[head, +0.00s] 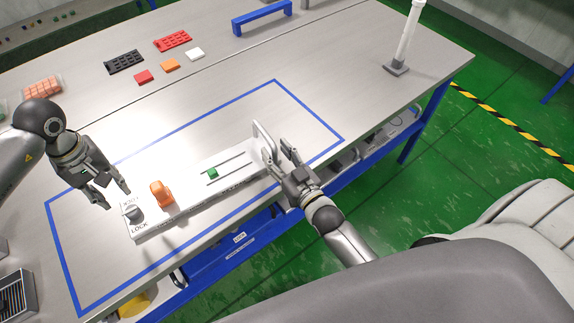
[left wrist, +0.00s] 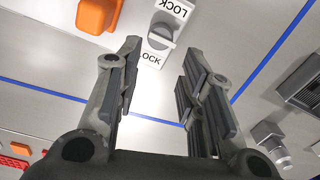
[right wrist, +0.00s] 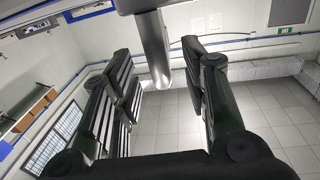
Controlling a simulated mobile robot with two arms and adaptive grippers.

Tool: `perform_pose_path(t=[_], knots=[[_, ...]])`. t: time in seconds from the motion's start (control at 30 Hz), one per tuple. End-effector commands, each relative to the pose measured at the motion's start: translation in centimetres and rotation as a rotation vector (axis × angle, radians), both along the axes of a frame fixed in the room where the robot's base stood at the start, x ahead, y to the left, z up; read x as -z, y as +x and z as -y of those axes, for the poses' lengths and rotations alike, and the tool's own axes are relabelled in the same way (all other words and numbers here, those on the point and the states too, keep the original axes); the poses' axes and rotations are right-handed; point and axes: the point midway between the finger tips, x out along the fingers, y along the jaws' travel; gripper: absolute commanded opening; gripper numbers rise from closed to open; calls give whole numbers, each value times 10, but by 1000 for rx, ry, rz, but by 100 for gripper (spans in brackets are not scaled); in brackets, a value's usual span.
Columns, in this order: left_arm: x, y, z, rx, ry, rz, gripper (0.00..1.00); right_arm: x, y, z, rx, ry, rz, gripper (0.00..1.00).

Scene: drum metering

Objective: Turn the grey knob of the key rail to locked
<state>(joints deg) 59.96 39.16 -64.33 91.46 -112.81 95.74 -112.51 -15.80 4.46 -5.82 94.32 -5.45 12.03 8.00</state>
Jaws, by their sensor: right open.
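The key rail (head: 185,208) is a long pale bar on the bench, inside a blue taped outline. Its grey knob (head: 133,212) sits at the left end between printed labels, the near one reading LOCK. In the left wrist view the knob (left wrist: 161,36) shows beyond the fingertips; I cannot tell which label it points to. My left gripper (head: 115,198) is open and empty, just above and left of the knob, apart from it.
An orange part (head: 161,193) stands on the rail beside the knob, close to my left gripper. A green slider (head: 212,173) sits in the rail's slot. Coloured blocks and trays (head: 124,62) lie at the back.

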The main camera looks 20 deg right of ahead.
Motion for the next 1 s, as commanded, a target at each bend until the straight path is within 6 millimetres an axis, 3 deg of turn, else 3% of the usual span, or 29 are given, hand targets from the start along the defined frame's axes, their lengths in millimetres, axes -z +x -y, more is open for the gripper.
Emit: perform_pose_path(t=[0.2, 0.5, 0.83, 1.0], knots=[[0, 0, 0, 0, 0, 0, 36, 0, 16, -3, -1, 0, -1, 41], [0, 0, 0, 0, 0, 0, 36, 0, 18, -3, -1, 0, -1, 41], [0, 0, 0, 0, 0, 0, 36, 0, 18, -3, 0, 1, -1, 0], [0, 0, 0, 0, 0, 0, 36, 0, 18, -3, 0, 0, -1, 0]])
